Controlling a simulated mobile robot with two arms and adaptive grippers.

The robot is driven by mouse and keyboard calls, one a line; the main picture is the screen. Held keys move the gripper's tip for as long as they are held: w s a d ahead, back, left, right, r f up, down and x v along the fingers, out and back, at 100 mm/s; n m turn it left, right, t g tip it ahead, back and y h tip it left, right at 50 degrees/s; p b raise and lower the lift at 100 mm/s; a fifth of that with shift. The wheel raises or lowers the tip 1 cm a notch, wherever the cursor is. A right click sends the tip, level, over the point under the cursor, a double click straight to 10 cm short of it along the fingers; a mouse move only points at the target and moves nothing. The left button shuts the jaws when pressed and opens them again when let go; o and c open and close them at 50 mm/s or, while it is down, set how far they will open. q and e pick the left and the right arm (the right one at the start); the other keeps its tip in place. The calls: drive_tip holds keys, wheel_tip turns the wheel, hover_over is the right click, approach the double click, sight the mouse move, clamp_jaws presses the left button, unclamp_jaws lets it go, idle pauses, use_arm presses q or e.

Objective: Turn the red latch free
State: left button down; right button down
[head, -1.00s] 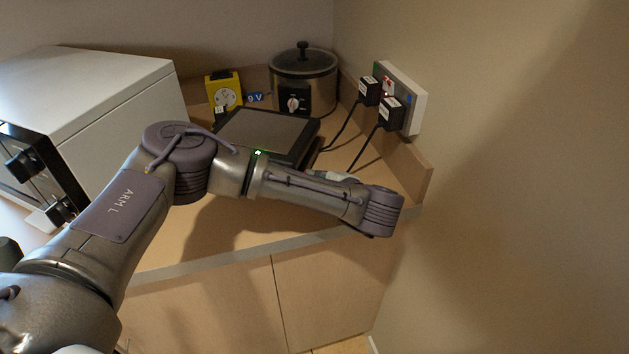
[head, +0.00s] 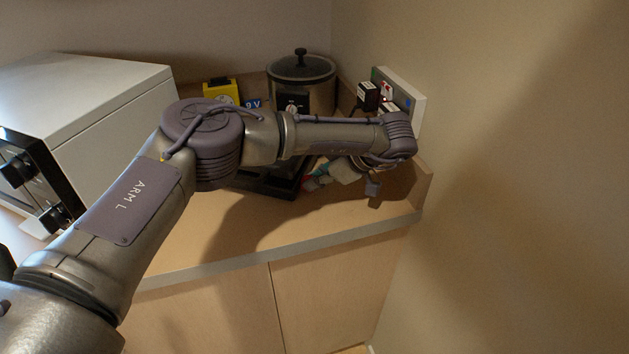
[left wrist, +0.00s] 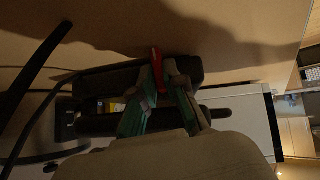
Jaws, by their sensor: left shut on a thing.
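The red latch (left wrist: 157,68) shows in the left wrist view as a short red bar between the fingertips of my left gripper (left wrist: 160,84). The gripper, with green-teal finger pads, is shut on it. Behind the latch is a dark, flat appliance body (left wrist: 190,70). In the head view my left gripper (head: 318,174) is at the front right of the black appliance (head: 262,186), which my arm largely hides. A bit of red shows at the fingertips there. My right gripper is in neither view.
A white oven (head: 90,90) stands at the left. A yellow box (head: 220,91) and a lidded pot (head: 302,88) are at the back. The front counter (head: 300,222) is clear.

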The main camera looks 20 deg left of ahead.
use_arm(q)
drive_tip(key=shift+m+g, duration=0.3)
drive_tip(key=shift+w, duration=0.1)
idle(0.3)
drive_tip(key=c, duration=1.5)
unclamp_jaws()
drive_tip(key=v, duration=0.7)
drive_tip(key=shift+w+d+r, duration=0.1)
drive_tip(key=shift+d+r, duration=0.1)
